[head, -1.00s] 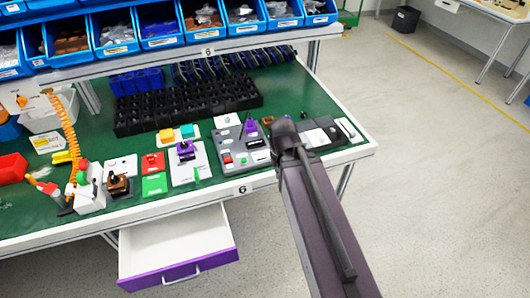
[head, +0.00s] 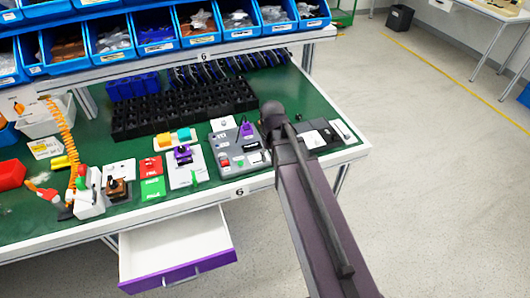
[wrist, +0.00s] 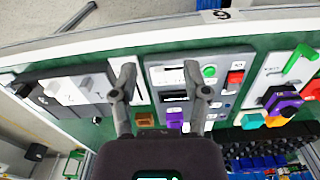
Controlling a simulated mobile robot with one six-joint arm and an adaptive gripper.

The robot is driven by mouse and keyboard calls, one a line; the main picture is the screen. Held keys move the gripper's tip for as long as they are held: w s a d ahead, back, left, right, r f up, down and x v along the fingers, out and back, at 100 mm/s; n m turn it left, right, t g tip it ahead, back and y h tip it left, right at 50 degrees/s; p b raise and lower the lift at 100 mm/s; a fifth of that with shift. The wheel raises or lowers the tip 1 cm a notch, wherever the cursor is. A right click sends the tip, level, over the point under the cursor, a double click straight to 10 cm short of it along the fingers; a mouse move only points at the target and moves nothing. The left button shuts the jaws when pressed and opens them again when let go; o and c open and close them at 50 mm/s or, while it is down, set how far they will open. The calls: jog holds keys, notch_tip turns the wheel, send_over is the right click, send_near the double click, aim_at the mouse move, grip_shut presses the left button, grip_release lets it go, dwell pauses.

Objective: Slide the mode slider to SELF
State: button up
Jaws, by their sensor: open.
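A grey control panel (head: 228,160) lies near the front right of the green bench and also shows in the wrist view (wrist: 222,55). It carries a green button (wrist: 209,72), a red button (wrist: 235,78), a purple part (wrist: 175,121) and dark slots with pale pieces (wrist: 172,76). The SELF label cannot be read, and I cannot tell which piece is the mode slider. My gripper (wrist: 158,80) is open and empty, its fingers over the panel's left part in the wrist view. In the head view my arm hides the gripper and the panel's right edge.
A dark plate with white pieces (head: 313,138) lies right of the panel. A purple-knobbed switch (head: 183,153) stands to its left. A black rack (head: 185,107) and blue bins (head: 157,36) are behind. An open drawer (head: 178,248) juts out below the bench.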

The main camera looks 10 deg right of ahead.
jog(key=w+r+p, duration=0.2)
jog(key=w+r, duration=0.1)
jog(key=w, duration=0.6)
jog(key=shift+w+r+n+p, duration=0.3)
jog(key=shift+n+p, duration=0.1)
jog(key=shift+f, duration=0.2)
notch_tip(320, 180, down, 13)
jog(key=b, duration=1.4)
jog(key=shift+f, duration=0.2)
grip_shut()
